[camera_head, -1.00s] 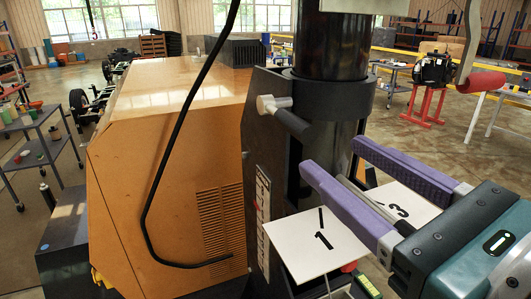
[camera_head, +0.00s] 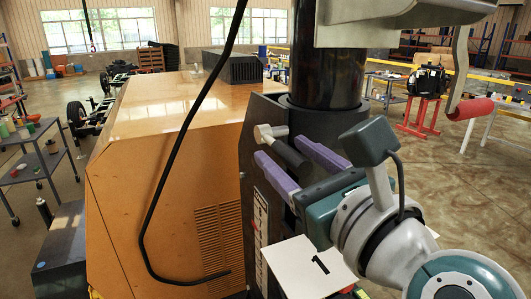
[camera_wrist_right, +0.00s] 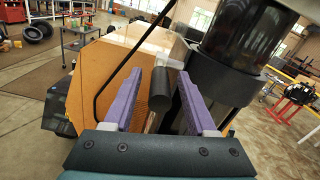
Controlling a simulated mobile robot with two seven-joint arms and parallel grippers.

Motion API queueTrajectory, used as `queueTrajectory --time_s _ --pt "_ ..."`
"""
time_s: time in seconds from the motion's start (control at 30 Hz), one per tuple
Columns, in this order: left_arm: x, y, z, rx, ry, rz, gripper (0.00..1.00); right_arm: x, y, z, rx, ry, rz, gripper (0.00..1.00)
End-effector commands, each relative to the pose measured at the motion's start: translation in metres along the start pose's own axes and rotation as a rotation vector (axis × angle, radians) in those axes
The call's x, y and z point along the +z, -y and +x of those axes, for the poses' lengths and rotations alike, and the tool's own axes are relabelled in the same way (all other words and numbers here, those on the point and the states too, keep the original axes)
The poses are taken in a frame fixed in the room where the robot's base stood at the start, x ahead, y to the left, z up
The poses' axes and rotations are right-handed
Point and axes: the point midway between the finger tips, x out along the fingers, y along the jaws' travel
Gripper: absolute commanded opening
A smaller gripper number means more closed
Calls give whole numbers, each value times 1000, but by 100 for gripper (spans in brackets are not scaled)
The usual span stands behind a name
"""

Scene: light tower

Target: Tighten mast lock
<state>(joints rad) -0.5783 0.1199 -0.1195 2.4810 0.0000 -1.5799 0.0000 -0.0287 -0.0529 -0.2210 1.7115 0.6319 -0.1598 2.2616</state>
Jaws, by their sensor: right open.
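The mast lock is a dark cylindrical handle (camera_head: 287,152) on a light metal pivot (camera_head: 268,132), mounted beside the black mast (camera_head: 327,60). My right gripper (camera_head: 289,168) is open, with its purple fingers pointing at the lock. In the right wrist view the dark handle (camera_wrist_right: 160,90) lies between the two purple fingers (camera_wrist_right: 157,98), seen nearly end-on. The fingers stand apart on either side of it; I cannot tell whether either touches it. My left gripper is not in view.
The orange housing (camera_head: 165,180) stands to the left, with a black cable (camera_head: 172,150) hanging in front. A grey cart (camera_head: 38,165) stands far left.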

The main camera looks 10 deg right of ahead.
Motion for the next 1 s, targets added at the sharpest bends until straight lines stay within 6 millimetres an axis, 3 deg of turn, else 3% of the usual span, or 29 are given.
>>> queueTrajectory --time_s 0.07,0.57,1.0 --pt "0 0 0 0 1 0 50 0 0 0 0 0 0 57" --pt "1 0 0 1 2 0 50 0 0 0 0 0 0 1" --pt "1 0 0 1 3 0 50 0 0 0 0 0 0 0"
